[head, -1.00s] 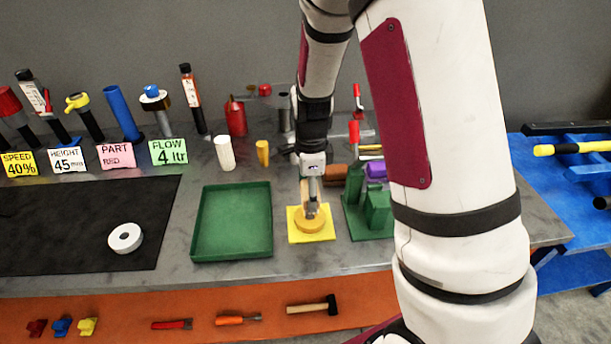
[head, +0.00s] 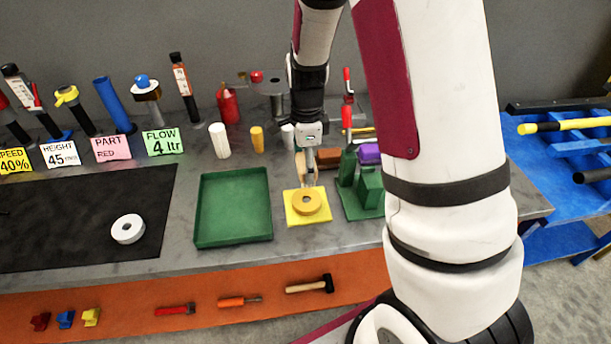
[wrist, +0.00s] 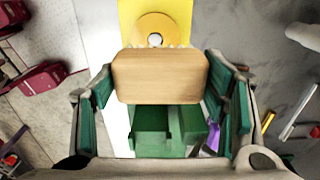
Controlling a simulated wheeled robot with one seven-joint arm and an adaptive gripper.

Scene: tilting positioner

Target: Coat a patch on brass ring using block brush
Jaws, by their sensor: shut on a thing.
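The brass ring (head: 307,202) lies flat on a yellow square pad (head: 320,213) on the grey bench, and its centre hole shows. In the wrist view the ring (wrist: 169,28) is at the top, partly hidden by the block brush (wrist: 160,76). The block brush is a wooden block with pale bristle tips along its far edge. My gripper (wrist: 161,92) is shut on it, with a green-padded finger at each side. In the head view my gripper (head: 308,172) is just above and behind the ring; the brush there is small, and whether the bristles touch is unclear.
A green tray (head: 233,241) stands left of the pad. A green fixture (head: 369,192) stands close on its right. A white ring (head: 127,229) lies on a black mat (head: 60,215). Bottles, cylinders and signs line the back.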

